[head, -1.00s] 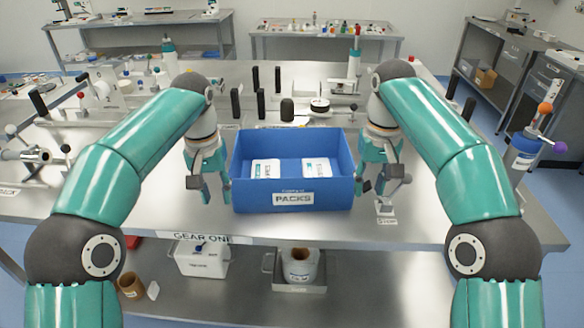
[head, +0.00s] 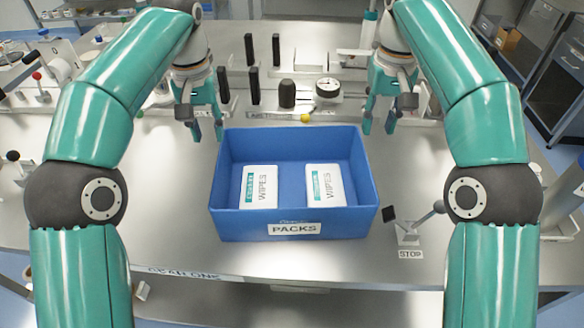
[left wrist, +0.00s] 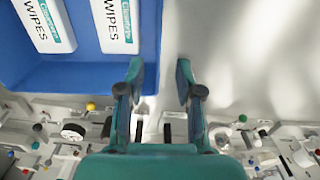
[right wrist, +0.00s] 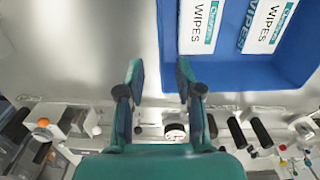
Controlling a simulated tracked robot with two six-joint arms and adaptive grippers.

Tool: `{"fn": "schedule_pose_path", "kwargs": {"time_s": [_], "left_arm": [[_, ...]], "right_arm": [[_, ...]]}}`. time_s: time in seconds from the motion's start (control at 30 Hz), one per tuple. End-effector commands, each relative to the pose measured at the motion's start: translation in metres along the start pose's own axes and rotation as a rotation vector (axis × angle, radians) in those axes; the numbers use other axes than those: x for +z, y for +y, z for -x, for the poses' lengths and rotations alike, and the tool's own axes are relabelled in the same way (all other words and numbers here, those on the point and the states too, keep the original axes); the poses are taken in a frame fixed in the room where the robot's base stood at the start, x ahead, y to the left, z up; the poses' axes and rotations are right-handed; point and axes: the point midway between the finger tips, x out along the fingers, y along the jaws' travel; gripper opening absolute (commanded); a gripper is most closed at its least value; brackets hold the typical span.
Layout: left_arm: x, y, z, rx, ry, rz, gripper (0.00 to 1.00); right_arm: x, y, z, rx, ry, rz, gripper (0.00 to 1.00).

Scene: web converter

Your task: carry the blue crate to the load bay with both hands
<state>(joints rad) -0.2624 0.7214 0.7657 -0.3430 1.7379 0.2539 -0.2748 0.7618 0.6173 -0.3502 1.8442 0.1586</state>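The blue crate (head: 295,228), labelled PACKS, sits on the metal table in the head view. It holds two white wipes packs (head: 260,187) (head: 325,185). My left gripper (head: 207,131) is open near its far left corner, and my right gripper (head: 378,130) is open near its far right corner. In the left wrist view, the open fingers (left wrist: 160,78) lie either side of the crate's side edge. The right wrist view shows a similar spread (right wrist: 159,78). I cannot tell whether the fingers are above the rim or touching it. No load bay can be identified.
A STOP-labelled stand with a lever (head: 408,232) is close to the crate's right side. Black upright posts (head: 253,84) and a round dial (head: 327,88) stand behind the crate. The table's front edge runs below it, with bare metal to the left.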

Motion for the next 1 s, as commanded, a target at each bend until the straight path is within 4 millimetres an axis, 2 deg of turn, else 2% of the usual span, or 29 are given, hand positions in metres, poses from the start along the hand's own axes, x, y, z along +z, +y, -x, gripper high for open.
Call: {"fn": "schedule_pose_path", "kwargs": {"time_s": [0.57, 0.87, 1.0], "left_arm": [[-0.001, 0.001, -0.005, 0.000, -0.002, -0.001, 0.35], [0.000, -0.001, -0.031, -0.001, -0.005, -0.001, 0.35], [0.000, -0.001, -0.055, -0.001, -0.005, 0.000, 0.35]], "right_arm": [[-0.001, 0.001, -0.004, 0.000, -0.002, -0.001, 0.35], [0.000, 0.001, -0.030, 0.000, -0.004, 0.001, 0.35], [0.000, 0.001, -0.055, 0.001, -0.006, 0.001, 0.35]]}}
